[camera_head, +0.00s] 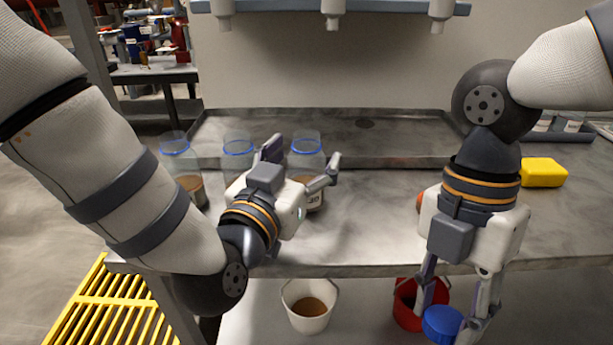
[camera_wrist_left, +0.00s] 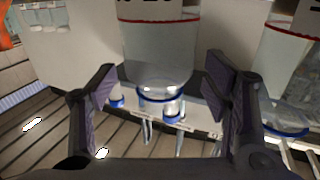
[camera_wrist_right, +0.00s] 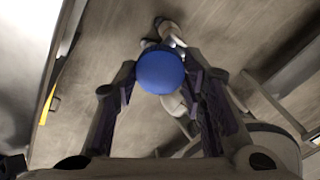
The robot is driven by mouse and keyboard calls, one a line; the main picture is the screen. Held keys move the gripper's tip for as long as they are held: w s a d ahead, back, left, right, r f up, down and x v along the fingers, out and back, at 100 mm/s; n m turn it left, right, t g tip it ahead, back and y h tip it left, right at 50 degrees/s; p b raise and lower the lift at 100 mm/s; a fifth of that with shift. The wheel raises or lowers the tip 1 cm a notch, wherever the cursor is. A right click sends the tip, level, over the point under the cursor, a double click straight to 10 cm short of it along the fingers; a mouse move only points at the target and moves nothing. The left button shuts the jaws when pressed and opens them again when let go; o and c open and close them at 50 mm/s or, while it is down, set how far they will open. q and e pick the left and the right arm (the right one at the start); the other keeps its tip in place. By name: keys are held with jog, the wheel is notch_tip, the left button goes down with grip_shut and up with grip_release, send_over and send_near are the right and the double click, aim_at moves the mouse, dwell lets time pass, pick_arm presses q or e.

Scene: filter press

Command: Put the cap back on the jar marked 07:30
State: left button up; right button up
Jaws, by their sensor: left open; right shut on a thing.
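Three clear jars with blue rims and no caps stand on the metal bench. The right-hand jar (camera_head: 308,160) has a label whose visible end reads "30"; the rest is hidden by my left gripper (camera_head: 303,158). That gripper is open, its fingers on either side of this jar. In the left wrist view a jar (camera_wrist_left: 157,60) with a blue rim and red line shows between the open fingers, and I see no clear contact. My right gripper (camera_head: 445,315) is shut on a blue cap (camera_head: 442,324), low at the bench's front edge. The cap (camera_wrist_right: 161,72) also shows in the right wrist view.
The middle jar (camera_head: 238,147) and left jar (camera_head: 180,150) stand left of the labelled one. A white bucket (camera_head: 306,318) with brown contents and a red bucket (camera_head: 404,312) are below the bench edge. A yellow block (camera_head: 543,172) lies at right. White nozzles hang above.

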pick_arm(q)
jog(key=shift+x, duration=0.75)
jog(key=c, duration=1.3)
jog(key=shift+c, duration=0.3)
jog(key=shift+r, duration=0.15)
